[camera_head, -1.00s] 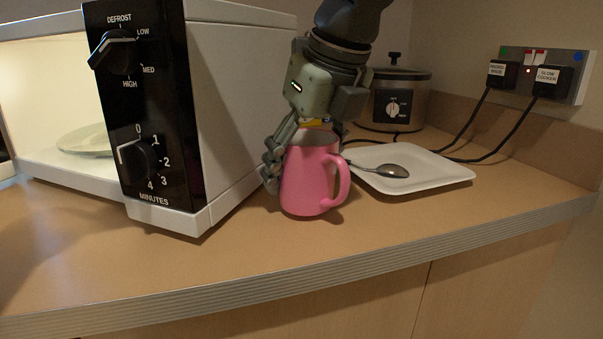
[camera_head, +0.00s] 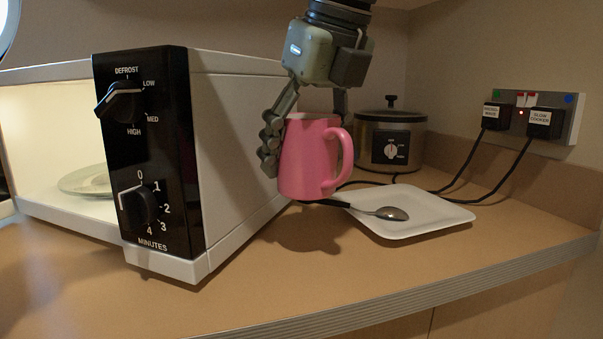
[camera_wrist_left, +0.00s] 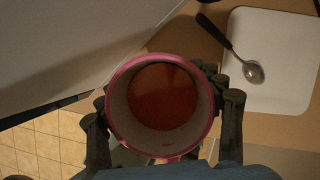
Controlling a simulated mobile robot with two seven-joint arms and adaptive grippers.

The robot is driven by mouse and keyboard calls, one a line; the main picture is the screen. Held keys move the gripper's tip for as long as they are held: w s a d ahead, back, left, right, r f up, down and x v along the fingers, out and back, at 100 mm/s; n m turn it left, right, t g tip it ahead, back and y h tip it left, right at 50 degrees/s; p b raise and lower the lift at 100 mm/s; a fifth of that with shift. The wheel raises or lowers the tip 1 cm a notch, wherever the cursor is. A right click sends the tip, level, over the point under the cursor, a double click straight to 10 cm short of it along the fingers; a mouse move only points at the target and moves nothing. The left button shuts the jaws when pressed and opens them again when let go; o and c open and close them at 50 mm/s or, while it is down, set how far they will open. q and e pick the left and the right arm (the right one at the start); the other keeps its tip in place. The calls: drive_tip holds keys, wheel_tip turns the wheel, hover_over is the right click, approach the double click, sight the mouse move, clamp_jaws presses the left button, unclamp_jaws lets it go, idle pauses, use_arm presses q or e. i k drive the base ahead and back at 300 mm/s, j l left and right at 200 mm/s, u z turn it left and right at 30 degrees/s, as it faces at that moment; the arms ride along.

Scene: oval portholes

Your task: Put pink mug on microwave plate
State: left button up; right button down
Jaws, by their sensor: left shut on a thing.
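The pink mug (camera_head: 306,165) hangs upright above the counter, beside the microwave's right side; its shadow falls on the counter below. Its handle points right. My left gripper (camera_head: 305,135) comes down from above and is shut on the mug, with fingers on either side of it. In the left wrist view the mug (camera_wrist_left: 117,125) shows from above, with a reddish-brown inside, between the fingers of my left gripper (camera_wrist_left: 165,120). The microwave plate (camera_head: 85,181) lies inside the lit, open microwave (camera_head: 235,130) at the left, partly hidden by the control panel. My right gripper is not seen.
A white square tray (camera_head: 445,215) with a spoon (camera_head: 390,213) stands right of the mug. A slow cooker (camera_head: 388,140) stands behind, with cables to a wall socket (camera_head: 530,115). The counter front (camera_head: 260,290) is clear. The microwave's control panel (camera_head: 150,150) borders its opening.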

sight(99, 175)
drive_tip(key=k, duration=1)
